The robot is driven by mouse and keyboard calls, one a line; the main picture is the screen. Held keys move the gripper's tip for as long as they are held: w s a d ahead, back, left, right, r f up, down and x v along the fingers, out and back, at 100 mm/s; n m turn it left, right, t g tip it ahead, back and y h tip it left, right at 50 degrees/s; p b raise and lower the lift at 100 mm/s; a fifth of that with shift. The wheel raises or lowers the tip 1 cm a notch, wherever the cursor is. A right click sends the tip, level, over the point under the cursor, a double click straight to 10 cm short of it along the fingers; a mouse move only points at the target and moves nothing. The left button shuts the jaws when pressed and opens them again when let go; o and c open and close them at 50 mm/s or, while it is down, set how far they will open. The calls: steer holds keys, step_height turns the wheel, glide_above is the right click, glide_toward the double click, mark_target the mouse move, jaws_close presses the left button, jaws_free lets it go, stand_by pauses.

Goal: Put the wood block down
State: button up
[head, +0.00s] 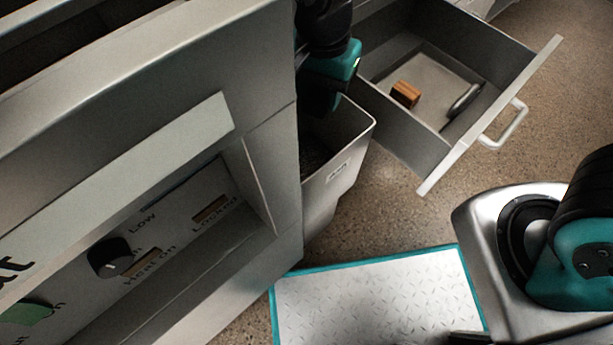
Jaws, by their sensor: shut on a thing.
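A small brown wood block (405,94) lies inside the open grey drawer (405,137), towards its left side. My gripper (318,97) is at the upper middle, left of the drawer and above an open grey bin (338,185). Its fingertips are mostly hidden by the counter edge and the dark bin. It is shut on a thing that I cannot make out. The visible wood block is apart from the gripper.
A dark oval object with a pale rim (463,100) lies in the drawer, right of the block. The drawer handle (505,125) juts out to the right. A large grey appliance (150,130) with knobs fills the left. A teal-edged metal plate (375,300) lies on the floor.

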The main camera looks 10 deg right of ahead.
step_height(320, 180, down, 20)
steer(key=b, duration=0.9)
steer(key=shift+f, duration=0.1)
steer(key=shift+f, duration=0.15)
steer(key=o, duration=0.9)
step_height(320, 180, up, 13)
steer(key=p, duration=0.6)
steer(key=shift+f, duration=0.15)
step_height(320, 180, up, 7)
steer(key=n+y, duration=0.1)
steer(key=n, duration=0.2)
glide_above(315, 164)
steer(key=s+d, duration=0.1)
steer(key=d, duration=0.1)
steer(key=s+d+r+n+y, duration=0.1)
steer(key=s+d+r+n, duration=0.1)
steer(key=s+r+n, duration=0.1)
steer(key=s+d+r+n+y, duration=0.1)
steer(key=s+r+n, duration=0.3)
steer(key=r, duration=0.1)
steer(key=s+d+r+n+y, duration=0.1)
steer(key=s+d+r+n, duration=0.1)
steer(key=s+r+n, duration=0.1)
steer(key=shift+s+d+r+n, duration=0.3)
steer(key=shift+s+r+n, duration=0.1)
steer(key=shift+s+r, duration=0.25)
